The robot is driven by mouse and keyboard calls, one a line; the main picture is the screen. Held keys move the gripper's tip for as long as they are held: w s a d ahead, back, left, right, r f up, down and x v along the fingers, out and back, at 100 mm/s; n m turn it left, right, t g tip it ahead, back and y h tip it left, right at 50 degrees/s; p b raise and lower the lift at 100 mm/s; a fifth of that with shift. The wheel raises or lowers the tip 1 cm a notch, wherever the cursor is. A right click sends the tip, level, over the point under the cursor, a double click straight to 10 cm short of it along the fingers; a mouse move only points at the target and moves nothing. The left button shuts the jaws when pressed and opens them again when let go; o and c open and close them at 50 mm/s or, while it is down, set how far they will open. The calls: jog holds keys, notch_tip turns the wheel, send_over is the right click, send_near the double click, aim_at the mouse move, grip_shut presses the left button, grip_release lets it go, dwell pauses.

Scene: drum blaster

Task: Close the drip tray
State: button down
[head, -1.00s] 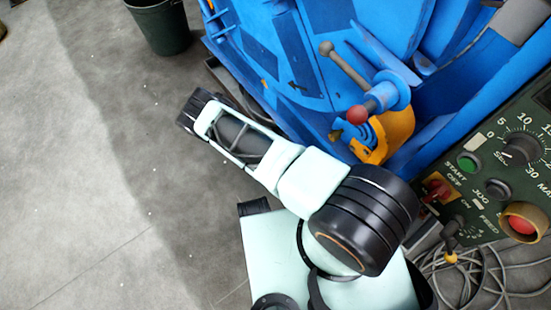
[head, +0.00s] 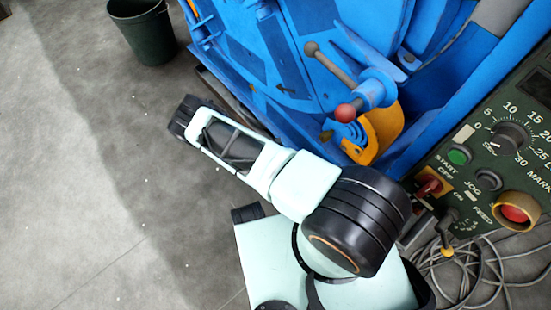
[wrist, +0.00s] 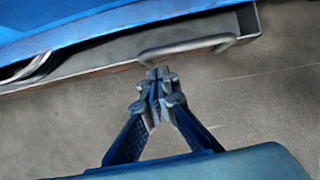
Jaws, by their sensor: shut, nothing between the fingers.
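In the wrist view, a grey drip tray (wrist: 100,62) runs along the lower edge of the blue machine and shows as a slanting band beyond it. A thin bar handle (wrist: 188,47) is on its front side. My gripper (wrist: 158,76) is shut and empty. Its fingertips appear just below the handle in the picture; I cannot tell whether they touch it. In the head view, a dark edge at the machine's foot (head: 212,88) may be the tray, largely hidden. My arm reaches left there, and my fingers do not show.
The blue machine (head: 285,65) fills the upper middle, with a red-knobbed lever (head: 346,113). A green control panel (head: 480,175) stands at right, with loose cables (head: 480,270) below. A dark green bin (head: 143,32) stands at upper left. The floor at left is clear.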

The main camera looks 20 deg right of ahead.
jog(key=s+a+f+p+v, duration=0.1)
jog(key=p+v, duration=0.3)
jog(key=v, duration=0.6)
jog(key=shift+a+r, duration=0.2)
jog(key=shift+a, duration=0.45)
